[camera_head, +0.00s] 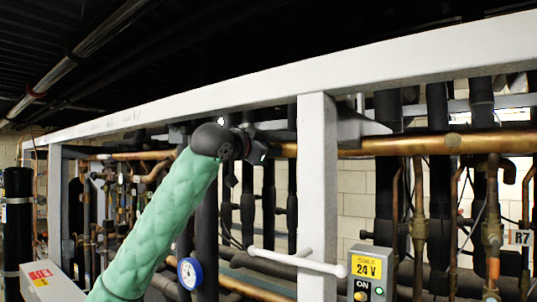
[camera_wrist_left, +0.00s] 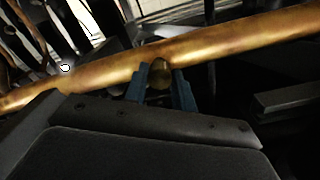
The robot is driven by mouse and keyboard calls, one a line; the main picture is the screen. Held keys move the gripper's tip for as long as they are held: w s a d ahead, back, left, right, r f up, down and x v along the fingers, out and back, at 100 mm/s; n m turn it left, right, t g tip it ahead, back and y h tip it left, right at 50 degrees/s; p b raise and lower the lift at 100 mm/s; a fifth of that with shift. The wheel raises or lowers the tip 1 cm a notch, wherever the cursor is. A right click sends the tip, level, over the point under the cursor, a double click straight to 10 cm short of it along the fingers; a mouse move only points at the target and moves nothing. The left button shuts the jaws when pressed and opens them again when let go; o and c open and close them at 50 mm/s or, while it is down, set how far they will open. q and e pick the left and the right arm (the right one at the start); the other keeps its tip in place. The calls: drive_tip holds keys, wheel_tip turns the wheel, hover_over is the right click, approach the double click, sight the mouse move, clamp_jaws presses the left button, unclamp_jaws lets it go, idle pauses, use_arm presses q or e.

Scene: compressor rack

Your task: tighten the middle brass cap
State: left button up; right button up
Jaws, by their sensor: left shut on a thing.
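My left arm comes in from the lower left in a green quilted sleeve. Its dark gripper (camera_head: 257,150) is up at the horizontal copper pipe (camera_head: 370,146), just left of the white post. In the left wrist view the two blue fingers (camera_wrist_left: 160,88) stand on either side of a small round brass cap (camera_wrist_left: 160,72) on the copper pipe (camera_wrist_left: 215,45) and are shut on it. In the head view the gripper hides this cap. Another round brass cap (camera_head: 452,140) shows on the pipe to the right. My right gripper is not in view.
A white frame beam (camera_head: 240,92) runs above the pipe, with a white post (camera_head: 317,190) close to the right of my gripper. A white bar handle (camera_head: 298,262) and a grey 24 V control box (camera_head: 370,272) are lower down. Dark vertical pipes stand behind.

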use_arm(q)
drive_tip(key=shift+r+m, duration=0.1)
drive_tip(key=shift+m, duration=0.2)
drive_tip(key=o, duration=1)
drive_tip(key=shift+s, duration=0.1)
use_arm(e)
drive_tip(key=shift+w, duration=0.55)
use_arm(q)
drive_tip(key=b+v, duration=0.4)
drive_tip(key=v, duration=0.3)
drive_tip(key=shift+s+a+b, duration=0.3)
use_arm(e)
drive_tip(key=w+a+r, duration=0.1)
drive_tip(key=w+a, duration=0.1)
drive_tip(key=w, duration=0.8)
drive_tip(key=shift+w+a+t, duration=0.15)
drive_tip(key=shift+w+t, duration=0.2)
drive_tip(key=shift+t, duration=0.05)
